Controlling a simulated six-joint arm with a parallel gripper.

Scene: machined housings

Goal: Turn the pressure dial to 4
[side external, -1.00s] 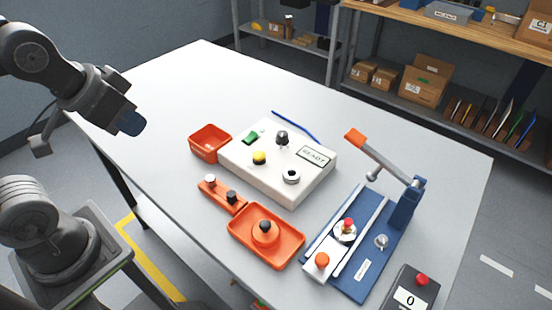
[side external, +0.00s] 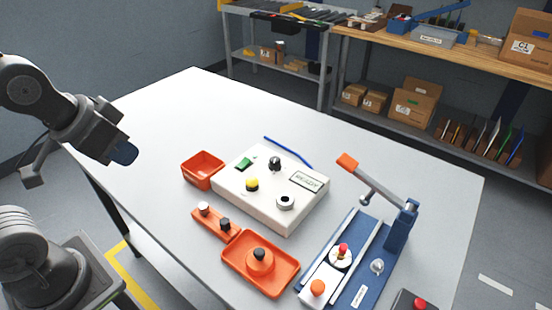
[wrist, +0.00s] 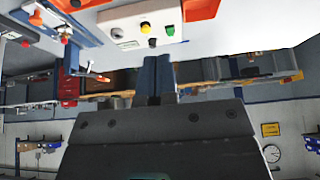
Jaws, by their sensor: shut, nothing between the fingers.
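The white control box (side external: 262,205) sits mid-table in the side view, with a green switch (side external: 244,163), a yellow button (side external: 252,184), a black knob (side external: 275,163), a round silver-and-black dial (side external: 285,201) and a READY display (side external: 308,181). I cannot tell which of the two round controls is the pressure dial; no scale numbers are readable. My gripper (side external: 124,153) is shut and empty, above the table's left side, well apart from the box. In the wrist view its blue fingers (wrist: 157,75) are together, and the box (wrist: 130,15) appears upside down beyond.
An orange bin (side external: 203,169) stands left of the box. An orange strip (side external: 213,221) and an orange tray (side external: 262,283) lie in front. A blue lever fixture (side external: 404,228) rises at right. A blue rod (side external: 288,152) lies behind. The table's far left is clear.

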